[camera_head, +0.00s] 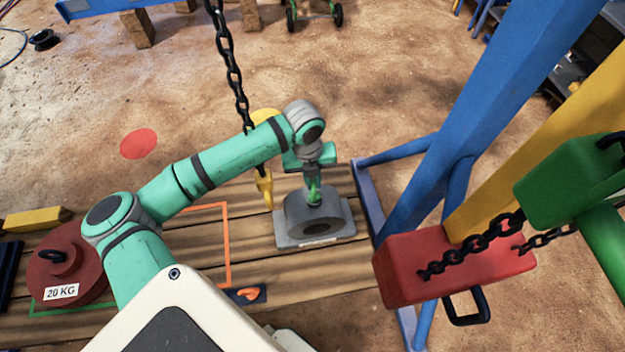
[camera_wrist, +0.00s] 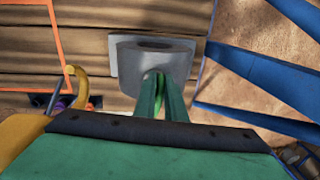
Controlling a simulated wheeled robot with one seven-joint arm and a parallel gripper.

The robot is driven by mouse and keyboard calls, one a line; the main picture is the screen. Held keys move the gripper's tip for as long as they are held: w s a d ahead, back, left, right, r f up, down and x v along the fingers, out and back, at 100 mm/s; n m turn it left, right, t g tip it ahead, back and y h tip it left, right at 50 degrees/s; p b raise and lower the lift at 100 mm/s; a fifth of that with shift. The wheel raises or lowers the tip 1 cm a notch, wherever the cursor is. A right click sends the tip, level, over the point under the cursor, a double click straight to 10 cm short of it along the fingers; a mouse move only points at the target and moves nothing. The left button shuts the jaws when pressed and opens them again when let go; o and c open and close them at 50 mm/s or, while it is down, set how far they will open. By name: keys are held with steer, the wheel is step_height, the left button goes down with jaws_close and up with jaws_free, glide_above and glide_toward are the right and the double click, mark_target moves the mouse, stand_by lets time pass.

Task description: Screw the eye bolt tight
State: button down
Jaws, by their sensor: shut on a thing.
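A grey block (camera_head: 318,214) with a rounded top and a flat base plate stands on the wooden planks. It also shows in the wrist view (camera_wrist: 176,64), with a dark round opening in its side. My gripper (camera_head: 313,184) points down over the top of this block. In the wrist view its two green fingers (camera_wrist: 160,85) are shut on a bright green piece, apparently the eye bolt (camera_wrist: 160,92). The eye bolt (camera_head: 314,193) sits at the block's top. Its thread is hidden, and I cannot tell how deep it sits.
A yellow hook (camera_head: 264,188) on a black chain (camera_head: 232,75) hangs just left of the block. A blue frame (camera_head: 450,160) and a red block (camera_head: 455,265) with chains stand at right. A dark red 20 KG weight (camera_head: 66,268) is at left. An orange outline (camera_head: 228,245) marks the planks.

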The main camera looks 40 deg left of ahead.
steer(key=shift+w+d, duration=0.1)
steer(key=m, duration=0.4)
steer(key=shift+w+d+f+m, duration=0.1)
steer(key=shift+w+d+m, duration=0.15)
steer(key=shift+d+m, duration=0.15)
steer(key=m, duration=0.2)
steer(key=d+m, duration=0.1)
steer(key=m, duration=0.2)
steer(key=shift+w+g, duration=0.1)
steer(key=shift+g, duration=0.3)
steer(key=shift+f, duration=0.1)
steer(key=c, duration=1.8)
jaws_free()
steer(key=shift+o, duration=0.3)
